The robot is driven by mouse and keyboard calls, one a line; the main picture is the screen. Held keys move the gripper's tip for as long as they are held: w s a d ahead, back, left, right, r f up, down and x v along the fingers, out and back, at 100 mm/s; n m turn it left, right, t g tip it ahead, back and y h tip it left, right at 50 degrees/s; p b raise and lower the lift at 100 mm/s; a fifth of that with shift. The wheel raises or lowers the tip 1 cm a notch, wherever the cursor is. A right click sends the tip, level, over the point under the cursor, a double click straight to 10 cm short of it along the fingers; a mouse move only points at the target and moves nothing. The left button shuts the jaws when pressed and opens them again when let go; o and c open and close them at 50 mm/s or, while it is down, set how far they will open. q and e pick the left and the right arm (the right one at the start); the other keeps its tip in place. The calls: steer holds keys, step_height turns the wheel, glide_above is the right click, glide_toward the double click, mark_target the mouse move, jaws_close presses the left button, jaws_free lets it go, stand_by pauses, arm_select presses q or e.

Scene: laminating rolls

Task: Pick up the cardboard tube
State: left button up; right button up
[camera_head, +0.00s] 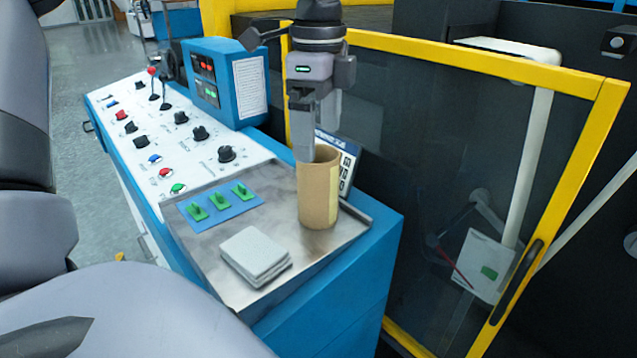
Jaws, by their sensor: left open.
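The cardboard tube (318,195) is a brown hollow cylinder with a pale strip on its right side. It stands upright on the metal tray top of the blue console. My left gripper (305,150) comes down from above at the tube's upper rim. Its jaws are open. One finger overlaps the tube's top opening on the left; I cannot tell whether it is inside the tube or in front of it, or whether it touches. The other finger is mostly hidden. My right gripper is not in view.
The metal tray (205,262) also carries a stack of grey-white pads (255,255) and a blue plate with green switches (220,206). A printed card (346,170) stands behind the tube. The control panel (150,130) has knobs and levers. A yellow-framed glass door (440,120) stands close on the right.

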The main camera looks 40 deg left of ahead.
arm_select(q)
step_height(320, 180, down, 5)
steer(key=shift+r, duration=0.2)
steer(key=shift+c, duration=0.3)
steer(key=c, duration=1.3)
steer(key=shift+r, duration=0.1)
step_height(320, 180, up, 20)
steer(key=p, duration=0.2)
glide_above(319, 154)
steer(key=s+d, duration=0.2)
steer(key=shift+s, duration=0.1)
